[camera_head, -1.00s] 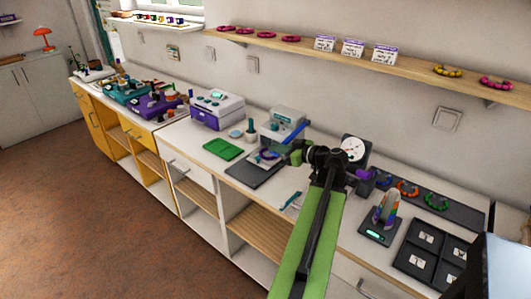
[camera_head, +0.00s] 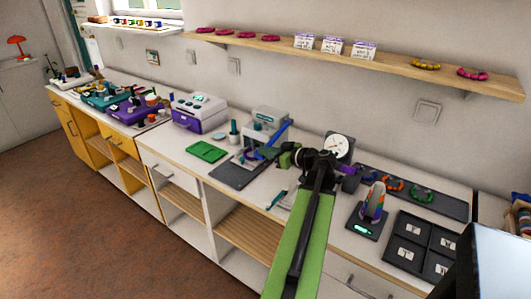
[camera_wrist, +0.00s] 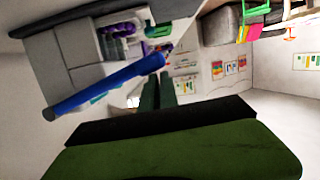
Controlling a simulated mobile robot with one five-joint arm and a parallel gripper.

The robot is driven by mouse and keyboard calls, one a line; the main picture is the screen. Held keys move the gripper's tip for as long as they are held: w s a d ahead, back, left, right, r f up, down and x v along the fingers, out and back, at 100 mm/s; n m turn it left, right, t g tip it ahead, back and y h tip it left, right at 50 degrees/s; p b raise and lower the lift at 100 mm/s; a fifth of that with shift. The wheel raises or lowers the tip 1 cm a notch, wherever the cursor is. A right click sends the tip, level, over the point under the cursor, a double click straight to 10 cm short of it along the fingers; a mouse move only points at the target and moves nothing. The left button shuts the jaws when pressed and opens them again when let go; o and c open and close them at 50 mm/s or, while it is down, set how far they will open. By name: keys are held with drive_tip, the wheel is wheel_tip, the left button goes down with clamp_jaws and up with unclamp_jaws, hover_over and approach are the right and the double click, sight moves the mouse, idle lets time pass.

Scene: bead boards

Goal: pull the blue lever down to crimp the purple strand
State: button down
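The crimping machine (camera_head: 267,118) is a grey block on the bench, with its blue lever (camera_head: 277,134) slanting upward to the right. A purple strand (camera_head: 254,155) lies low at its front, partly hidden and small. My gripper (camera_head: 285,159) is close beside the lever, near its lower right in the head view. In the wrist view the blue lever (camera_wrist: 105,84) crosses the picture diagonally and its end is near my fingertips (camera_wrist: 158,82). The two dark fingers lie close together with nothing seen between them. I cannot tell whether they touch the lever.
A dark mat (camera_head: 238,172) and a green tray (camera_head: 207,151) lie left of the machine. A round dial gauge (camera_head: 338,147) stands close behind my arm. A shelf (camera_head: 400,70) runs above.

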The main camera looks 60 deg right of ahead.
drive_tip(key=s+a+r+p, duration=0.2)
drive_tip(key=s+r+p, duration=0.3)
drive_tip(key=s, duration=0.4)
drive_tip(key=shift+s+a+r+p, duration=0.25)
drive_tip(key=shift+s+r+p, duration=0.05)
drive_tip(key=shift+r, duration=0.25)
